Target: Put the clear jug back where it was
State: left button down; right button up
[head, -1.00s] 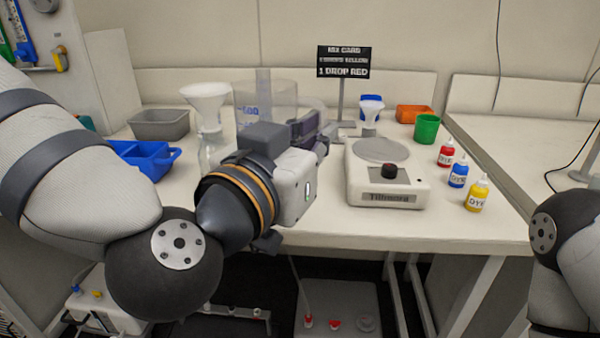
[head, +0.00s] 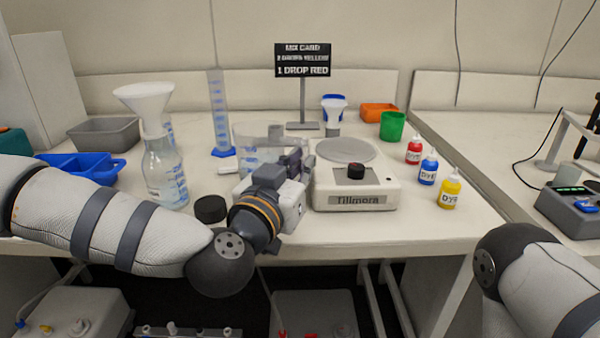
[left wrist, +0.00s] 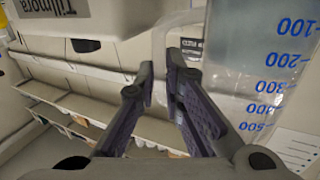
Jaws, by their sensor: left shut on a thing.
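The clear jug (head: 246,139) with blue markings is between the blue graduated cylinder and the Tillmora stirrer, partly hidden behind my left gripper (head: 303,160). In the left wrist view the jug (left wrist: 252,75) fills the right side, its blue scale reading upside down. My left gripper (left wrist: 163,85) is shut on the jug's clear handle, with the fingers close together around it. The jug looks upright and low over the bench. I cannot tell whether its base touches the bench. My right gripper is out of view.
The stirrer (head: 357,187) stands just right of the jug. A flask with a white funnel (head: 165,175), a graduated cylinder (head: 219,115) and a black round piece (head: 210,208) stand left. Dye bottles (head: 449,188) line the right. The bench (head: 240,240) ends close in front.

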pick_arm(q)
jog(key=shift+f, duration=0.7)
jog(key=shift+r, duration=0.25)
jog(key=c, duration=1.7)
grip_release()
jog(key=shift+f, duration=0.2)
